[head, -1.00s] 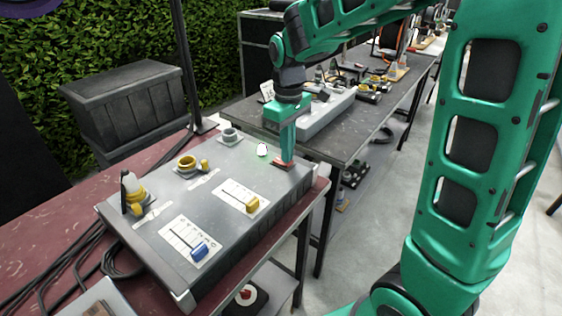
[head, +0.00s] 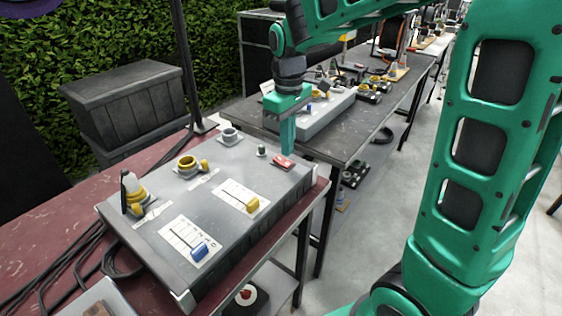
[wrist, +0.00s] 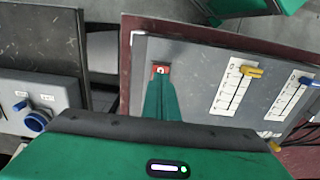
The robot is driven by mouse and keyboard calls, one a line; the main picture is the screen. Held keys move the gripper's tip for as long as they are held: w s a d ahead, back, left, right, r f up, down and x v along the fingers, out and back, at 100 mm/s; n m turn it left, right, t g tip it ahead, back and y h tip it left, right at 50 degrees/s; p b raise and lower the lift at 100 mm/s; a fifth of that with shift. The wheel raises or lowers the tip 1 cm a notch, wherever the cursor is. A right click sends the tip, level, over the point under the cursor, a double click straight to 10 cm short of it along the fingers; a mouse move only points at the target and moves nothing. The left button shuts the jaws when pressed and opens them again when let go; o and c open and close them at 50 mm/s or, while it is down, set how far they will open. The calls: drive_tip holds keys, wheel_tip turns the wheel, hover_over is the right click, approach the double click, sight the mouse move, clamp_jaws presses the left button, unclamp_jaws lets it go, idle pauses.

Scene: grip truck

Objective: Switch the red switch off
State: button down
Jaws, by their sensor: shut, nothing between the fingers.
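The red switch (head: 283,162) is a small rocker at the far right corner of the grey control box (head: 175,223). It also shows in the wrist view (wrist: 160,70), just beyond my fingertips. My gripper (head: 288,152) is shut and empty, pointing down just above and behind the switch. The small lamp (head: 262,151) left of the switch is dark green and unlit. My fingers cover part of the area around the switch in the wrist view.
The box also carries a yellow slider (head: 252,204), a blue slider (head: 200,250), a yellow ring-shaped part (head: 187,165) and a grey round socket (head: 230,136). A second table (head: 345,140) with another grey box stands behind. Black cables lie at left.

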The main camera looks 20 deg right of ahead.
sight(287, 162)
wheel_tip(287, 162, up, 4)
drive_tip(key=shift+r, duration=0.2)
idle(0.4)
drive_tip(key=s+d+f+m, duration=0.2)
drive_tip(key=s+d+m, duration=0.2)
drive_tip(key=s, duration=0.5)
drive_tip(key=s+d+f+m, duration=0.2)
drive_tip(key=s+d+m, duration=0.2)
drive_tip(key=s, duration=0.5)
drive_tip(key=s+d+f+m, duration=0.2)
drive_tip(key=s+d+m, duration=0.2)
drive_tip(key=s+d, duration=0.3)
drive_tip(key=shift+s+d+f+m, duration=0.3)
drive_tip(key=shift+s+d, duration=0.1)
drive_tip(key=shift+s, duration=0.5)
drive_tip(key=shift+a, duration=0.15)
